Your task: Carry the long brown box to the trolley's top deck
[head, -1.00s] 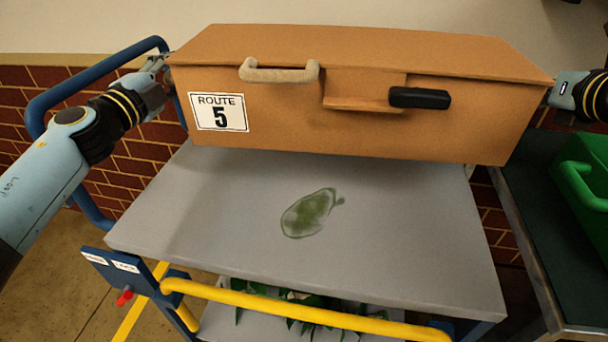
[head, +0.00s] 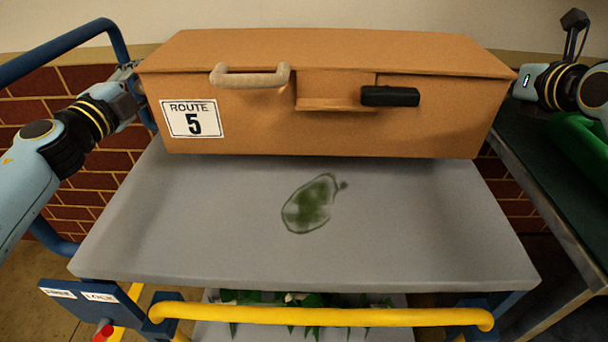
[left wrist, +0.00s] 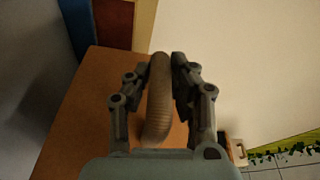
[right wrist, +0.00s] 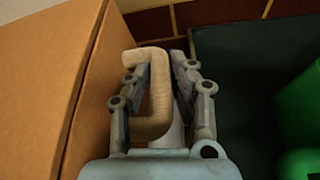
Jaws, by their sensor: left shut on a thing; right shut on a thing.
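The long brown box (head: 330,120) has a "ROUTE 5" label, a pale front handle and a dark latch. It is roughly level over the back part of the trolley's grey top deck (head: 200,240). A shadow lies under its front edge; I cannot tell whether its bottom touches the deck. My left gripper (head: 134,82) is shut on the box's left end handle, which shows between the fingers in the left wrist view (left wrist: 158,110). My right gripper (head: 522,84) is shut on the right end handle, seen in the right wrist view (right wrist: 158,112).
A green stain (head: 310,205) marks the bare front of the deck. A yellow bar (head: 320,315) runs along the trolley's front, and a blue rail (head: 60,50) stands at left. A dark-topped table (head: 550,160) with a green object (head: 582,145) is close on the right.

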